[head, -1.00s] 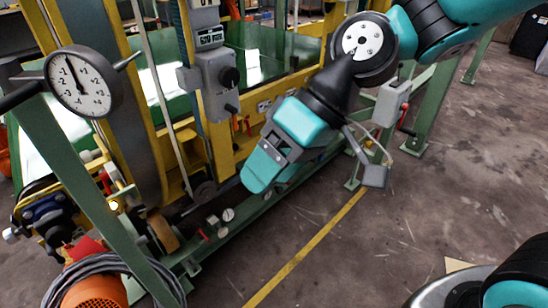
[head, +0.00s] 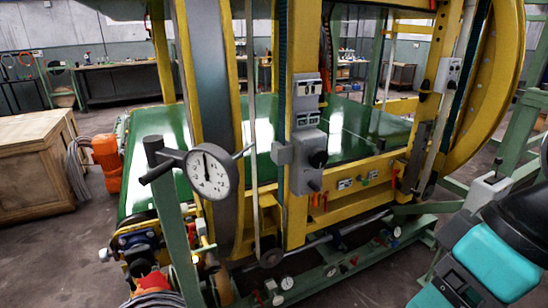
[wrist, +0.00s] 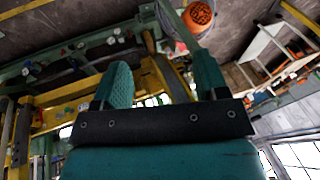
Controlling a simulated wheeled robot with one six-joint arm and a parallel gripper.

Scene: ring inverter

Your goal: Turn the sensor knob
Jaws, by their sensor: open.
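A grey control box (head: 304,165) is mounted on a yellow upright of the machine in the head view. I cannot tell from any label which one is the sensor knob. My gripper shows in the wrist view with its two teal fingers apart and nothing between them (wrist: 163,78). In the head view, part of its teal body (head: 490,268) is at the lower right, well to the right of the box and apart from it.
A round dial gauge (head: 211,172) stands on a green post at the left of the machine. Small display units (head: 306,102) sit above the control box. A yellow curved frame (head: 490,95) rises at the right. A wooden crate (head: 35,165) stands far left.

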